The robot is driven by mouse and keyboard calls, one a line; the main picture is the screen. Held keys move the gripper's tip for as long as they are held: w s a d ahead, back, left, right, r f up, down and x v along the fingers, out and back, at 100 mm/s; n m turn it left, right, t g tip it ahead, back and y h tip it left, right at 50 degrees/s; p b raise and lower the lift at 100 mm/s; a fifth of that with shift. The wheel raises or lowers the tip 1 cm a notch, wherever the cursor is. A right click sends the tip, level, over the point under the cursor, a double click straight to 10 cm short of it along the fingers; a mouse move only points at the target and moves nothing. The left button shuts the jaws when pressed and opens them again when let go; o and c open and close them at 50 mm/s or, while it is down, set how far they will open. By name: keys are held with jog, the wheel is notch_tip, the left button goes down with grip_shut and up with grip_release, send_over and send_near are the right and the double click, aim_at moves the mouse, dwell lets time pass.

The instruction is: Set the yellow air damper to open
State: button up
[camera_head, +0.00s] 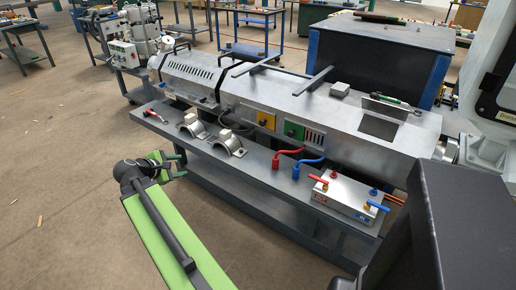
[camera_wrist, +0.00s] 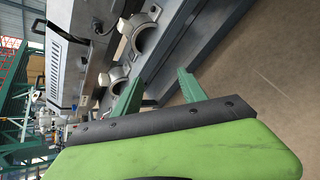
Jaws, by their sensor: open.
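The yellow air damper (camera_head: 266,120) is a small yellow plate with a dark mark, set in the front face of the long grey extruder (camera_head: 340,125). A green plate (camera_head: 294,130) sits just right of it, beside a slotted vent. The damper's exact setting is too small to read. My gripper (camera_head: 181,164) is open and empty, in front of the lower shelf, left of and well apart from the damper. In the wrist view my gripper's two green fingers (camera_wrist: 160,90) are spread. I do not make out the yellow damper in the wrist view.
The lower shelf (camera_head: 250,166) holds two metal half-clamps (camera_head: 227,144), a red-handled tool (camera_head: 157,115), red and blue hoses (camera_head: 308,162) and a valve block (camera_head: 342,195). Open floor (camera_head: 70,190) lies at the left. A dark block stands at the lower right.

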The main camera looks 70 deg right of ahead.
jog(key=s+d+f+n+g+h+b, duration=0.15)
jog(key=s+d+n+h+b, duration=0.35)
jog(key=s+d, duration=0.65)
jog(key=n+g+h+b, duration=0.1)
jog(key=n+g+b, duration=0.1)
jog(key=n+b, duration=0.1)
send_near(261, 123)
jog(key=x, duration=0.9)
grip_shut()
